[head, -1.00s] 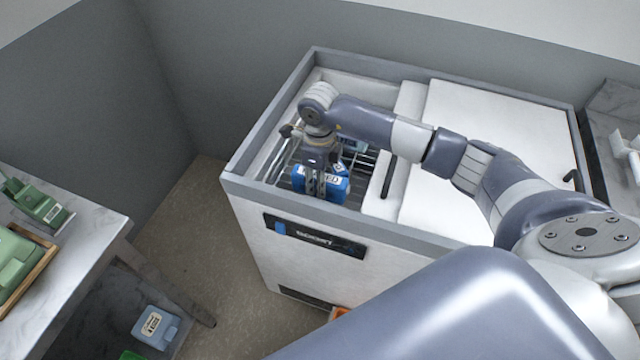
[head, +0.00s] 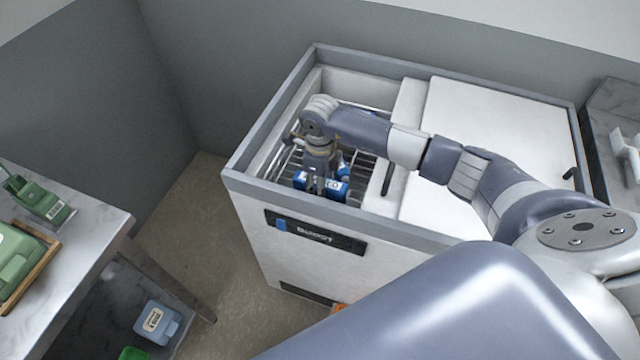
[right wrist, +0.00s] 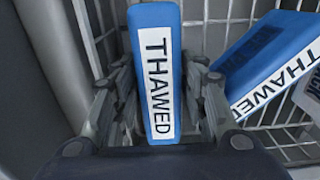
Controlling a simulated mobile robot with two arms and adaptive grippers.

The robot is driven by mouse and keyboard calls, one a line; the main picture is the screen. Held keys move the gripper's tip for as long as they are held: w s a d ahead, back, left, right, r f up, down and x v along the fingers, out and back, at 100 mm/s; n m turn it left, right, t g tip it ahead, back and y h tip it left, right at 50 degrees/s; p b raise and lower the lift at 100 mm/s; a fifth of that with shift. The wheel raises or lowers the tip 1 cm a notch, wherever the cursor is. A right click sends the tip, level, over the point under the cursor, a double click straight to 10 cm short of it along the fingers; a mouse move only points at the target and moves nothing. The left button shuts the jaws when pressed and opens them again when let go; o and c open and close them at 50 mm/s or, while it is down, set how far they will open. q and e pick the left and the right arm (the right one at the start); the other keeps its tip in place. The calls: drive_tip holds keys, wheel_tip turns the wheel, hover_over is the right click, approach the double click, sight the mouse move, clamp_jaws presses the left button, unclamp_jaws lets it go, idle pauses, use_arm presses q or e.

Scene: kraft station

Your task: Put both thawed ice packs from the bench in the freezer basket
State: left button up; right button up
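My right gripper (head: 317,184) is down inside the open left part of the chest freezer, in the wire basket (head: 368,166). In the right wrist view its fingers (right wrist: 158,88) lie along both sides of a blue ice pack (right wrist: 158,75) labelled THAWED, and it appears shut on it. The pack stands on edge and also shows in the head view (head: 336,190). A second blue THAWED pack (right wrist: 262,68) leans tilted in the basket to the right, apart from the fingers. Whether the held pack touches the basket floor is hidden. My left gripper is not in view.
The freezer's grey rim (head: 262,130) surrounds the opening, and a white lid (head: 480,150) covers its right part. A bench (head: 85,250) with green items stands at left. A pale blue labelled container (head: 158,322) sits below it. A grey-white pack edge (right wrist: 308,95) shows at far right.

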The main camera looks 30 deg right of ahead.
drive_tip(key=shift+w+r, duration=0.1)
drive_tip(key=shift+r, duration=0.3)
wheel_tip(320, 180, up, 11)
drive_tip(key=b, duration=0.2)
drive_tip(key=shift+r+b, duration=0.2)
drive_tip(key=shift+b, duration=0.2)
